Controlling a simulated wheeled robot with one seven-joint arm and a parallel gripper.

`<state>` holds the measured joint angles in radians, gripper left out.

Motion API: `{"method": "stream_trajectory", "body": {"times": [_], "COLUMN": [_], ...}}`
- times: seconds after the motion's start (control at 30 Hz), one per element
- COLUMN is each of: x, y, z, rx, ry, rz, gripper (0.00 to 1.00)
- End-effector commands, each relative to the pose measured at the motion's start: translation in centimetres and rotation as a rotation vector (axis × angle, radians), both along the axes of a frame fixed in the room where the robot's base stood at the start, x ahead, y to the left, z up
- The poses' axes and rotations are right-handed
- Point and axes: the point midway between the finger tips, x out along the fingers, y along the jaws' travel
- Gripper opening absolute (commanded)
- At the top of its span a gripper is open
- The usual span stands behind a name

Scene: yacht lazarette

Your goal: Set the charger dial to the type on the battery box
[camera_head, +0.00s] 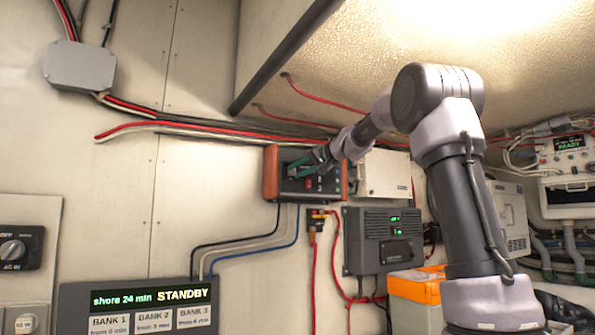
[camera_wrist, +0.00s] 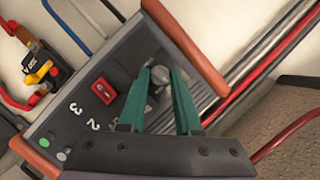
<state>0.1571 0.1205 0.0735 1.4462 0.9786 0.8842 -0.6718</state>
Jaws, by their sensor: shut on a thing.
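The charger (camera_head: 290,188) is a dark panel with orange end caps, fixed on the wall in the middle of the head view. In the wrist view its face (camera_wrist: 62,128) shows tilted, with the numbers 2 and 3 and a red rocker switch (camera_wrist: 103,91). My gripper (camera_wrist: 162,88) has its teal fingers shut on a small grey dial (camera_wrist: 160,74) on this face. The fingers hide much of the dial, and I cannot tell its setting. An orange and white box (camera_head: 418,288), possibly the battery box, stands low behind my arm; no type on it is readable.
A dark grey unit (camera_head: 372,250) with a green display hangs below right of the charger. A standby display panel (camera_head: 135,310) is at lower left. Red, black and blue cables run around the charger. The wall left of it is mostly clear.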

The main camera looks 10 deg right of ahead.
Motion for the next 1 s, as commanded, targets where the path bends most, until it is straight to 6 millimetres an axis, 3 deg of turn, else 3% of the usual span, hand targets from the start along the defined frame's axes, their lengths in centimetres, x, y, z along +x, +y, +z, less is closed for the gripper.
{"method": "stream_trajectory", "body": {"times": [0.3, 0.83, 0.87, 0.9, 1.0], "x": [0.07, 0.07, 0.08, 0.07, 0.06], "y": [-0.22, -0.20, -0.20, -0.20, -0.16], "z": [-0.31, -0.36, -0.37, -0.35, -0.30], "rx": [0.115, 0.136, 0.136, 0.136, 0.136], "ry": [0.041, 0.048, 0.048, 0.048, 0.047], "rz": [-0.003, -0.002, -0.002, -0.002, -0.002], "gripper": [0.00, 0.00, 0.44, 0.59, 0.61]}}
